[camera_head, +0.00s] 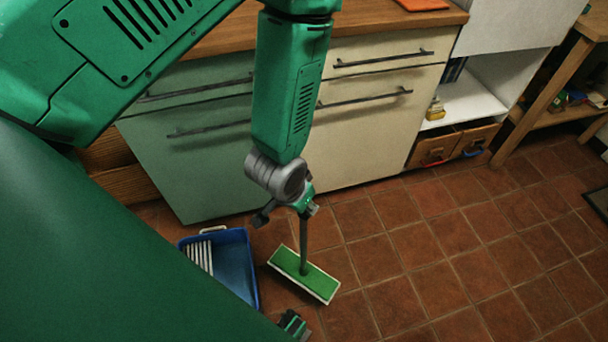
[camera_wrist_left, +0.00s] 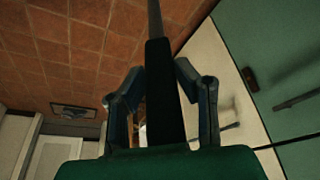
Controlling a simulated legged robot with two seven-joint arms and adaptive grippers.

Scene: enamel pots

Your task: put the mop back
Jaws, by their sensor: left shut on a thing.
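The mop has a flat green head with a white edge (camera_head: 304,275), low at the tiled floor in the head view. I cannot tell whether it touches the tiles. Its grey handle rises nearly upright to my left gripper (camera_head: 290,207), which is shut on it. In the left wrist view the dark mop handle (camera_wrist_left: 164,90) runs between the two fingers of my left gripper (camera_wrist_left: 160,82). A blue tray (camera_head: 236,265) with a white ribbed part stands on the floor just left of the mop head.
Green and cream cabinets (camera_head: 372,130) with dark bar handles stand behind the mop. A white shelf unit (camera_head: 470,100) with wooden boxes (camera_head: 455,147) is further right, beside a wooden bench (camera_head: 545,95).

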